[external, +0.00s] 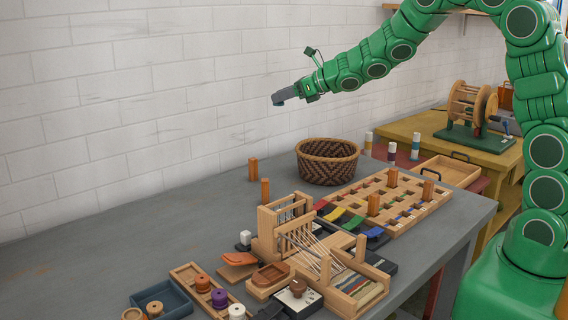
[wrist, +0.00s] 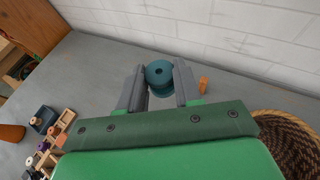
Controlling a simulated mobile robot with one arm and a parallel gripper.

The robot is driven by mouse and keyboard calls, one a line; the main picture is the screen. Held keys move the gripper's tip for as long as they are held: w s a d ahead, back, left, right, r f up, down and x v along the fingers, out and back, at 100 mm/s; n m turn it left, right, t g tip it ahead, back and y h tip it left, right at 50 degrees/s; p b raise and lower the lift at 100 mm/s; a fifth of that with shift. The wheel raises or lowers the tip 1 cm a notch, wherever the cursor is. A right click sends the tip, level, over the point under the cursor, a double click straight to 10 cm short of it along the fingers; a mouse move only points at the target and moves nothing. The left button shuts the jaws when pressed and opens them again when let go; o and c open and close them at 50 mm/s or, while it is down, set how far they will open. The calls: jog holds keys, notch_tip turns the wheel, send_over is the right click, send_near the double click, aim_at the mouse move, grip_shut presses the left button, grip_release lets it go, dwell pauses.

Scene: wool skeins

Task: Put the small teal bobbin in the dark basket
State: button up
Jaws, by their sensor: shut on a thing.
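My gripper (wrist: 160,88) is shut on the small teal bobbin (wrist: 158,72), which sits between the two grey fingertips in the wrist view. In the external view my gripper (external: 279,98) is high above the table, near the white wall, and the bobbin cannot be made out there. The dark woven basket (external: 328,163) stands on the table toward the back, below and to the right of my gripper in the external view. Its rim also shows at the lower right of the wrist view (wrist: 272,118). Its inside is mostly hidden.
A small wooden loom (external: 310,250) and a slotted wooden rack (external: 400,205) stand in front of the basket. Orange wooden posts (external: 253,169) stand left of it. A tray of bobbins (external: 200,290) is at the front. The table's left side is clear.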

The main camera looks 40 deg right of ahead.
aim_at(277, 208)
jog(key=s+d+m+t+h, duration=0.1)
jog(key=s+d+m+h, duration=0.2)
jog(key=d, duration=0.7)
jog(key=s+a+f+n+g+y, duration=0.3)
jog(key=s+a+f+n+y, duration=0.25)
jog(key=a+f, duration=0.4)
jog(key=s+a+f+n+g+y, duration=0.2)
jog(key=s+a+f+n+g, duration=0.15)
jog(key=s, duration=0.25)
jog(key=s+a+f+n+g+y, duration=0.2)
jog(key=s+a+f+n+g, duration=0.15)
jog(key=s, duration=0.35)
jog(key=shift+n+g, duration=0.3)
jog(key=shift+n, duration=0.05)
jog(key=shift+w+a+f, duration=0.5)
jog(key=shift+w+f, duration=1.15)
jog(key=shift+w, duration=0.6)
jog(key=shift+w+a+f, duration=0.55)
jog(key=shift+w+f, duration=1.1)
jog(key=shift+w, duration=0.65)
jog(key=shift+w+a+f, duration=0.5)
jog(key=shift+w+f, duration=1.15)
jog(key=shift+w, duration=0.6)
jog(key=shift+f, duration=1.6)
jog(key=o, duration=1)
jog(key=shift+f, duration=0.1)
